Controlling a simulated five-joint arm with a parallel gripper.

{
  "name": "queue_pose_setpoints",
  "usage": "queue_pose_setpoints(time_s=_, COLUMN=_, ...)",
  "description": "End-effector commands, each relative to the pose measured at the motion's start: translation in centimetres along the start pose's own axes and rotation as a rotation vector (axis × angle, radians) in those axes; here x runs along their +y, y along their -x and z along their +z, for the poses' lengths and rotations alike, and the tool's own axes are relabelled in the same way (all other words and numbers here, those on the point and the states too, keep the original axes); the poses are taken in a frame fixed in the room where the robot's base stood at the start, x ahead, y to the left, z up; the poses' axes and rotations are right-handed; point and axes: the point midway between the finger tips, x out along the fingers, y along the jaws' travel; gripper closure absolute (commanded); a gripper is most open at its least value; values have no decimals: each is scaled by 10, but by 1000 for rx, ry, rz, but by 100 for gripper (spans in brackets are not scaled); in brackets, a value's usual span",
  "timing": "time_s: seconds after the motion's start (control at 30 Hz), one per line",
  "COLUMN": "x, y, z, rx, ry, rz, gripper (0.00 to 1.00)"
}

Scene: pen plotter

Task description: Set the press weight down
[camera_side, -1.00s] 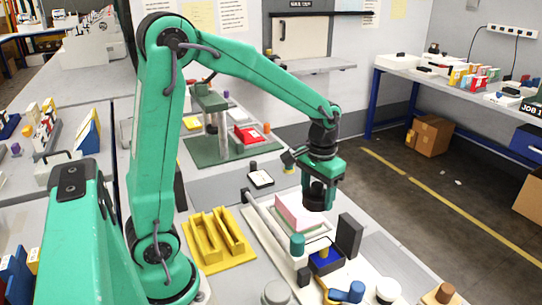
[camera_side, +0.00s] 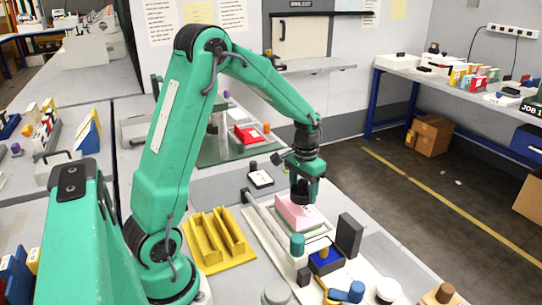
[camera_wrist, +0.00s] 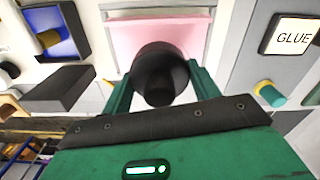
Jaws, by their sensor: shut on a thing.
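The press weight (camera_side: 299,194) is a black rounded cylinder. My gripper (camera_side: 305,182) is shut on it, pointing down. In the wrist view, the weight (camera_wrist: 158,72) sits between the two green fingers of my gripper (camera_wrist: 161,84). Its lower end is over the pink block (camera_side: 298,213), which lies in a pale frame on the white board (camera_side: 262,236). The pink block also shows behind the weight in the wrist view (camera_wrist: 125,35). The weight appears at or just above the block's top; I cannot tell whether they touch.
A dark upright block (camera_side: 349,236) and a blue tray (camera_side: 326,261) stand to the right of the pink block. A teal-capped rod (camera_side: 297,246) is in front. A yellow slotted holder (camera_side: 218,238) lies left. A GLUE pad (camera_wrist: 291,35) is near the board.

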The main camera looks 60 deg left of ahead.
Motion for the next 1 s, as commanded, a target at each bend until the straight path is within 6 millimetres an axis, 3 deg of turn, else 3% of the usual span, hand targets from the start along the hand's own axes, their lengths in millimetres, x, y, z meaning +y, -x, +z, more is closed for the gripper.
queue_pose_setpoints(time_s=0.17, x=0, y=-6, z=-1, rx=1, ry=0, rz=0, gripper=90)
queue_pose_setpoints(time_s=0.5, x=0, y=-37, z=0, rx=1, ry=0, rz=0, gripper=90)
queue_pose_setpoints(time_s=1.0, x=0, y=-42, z=-1, rx=3, ry=0, rz=0, gripper=90)
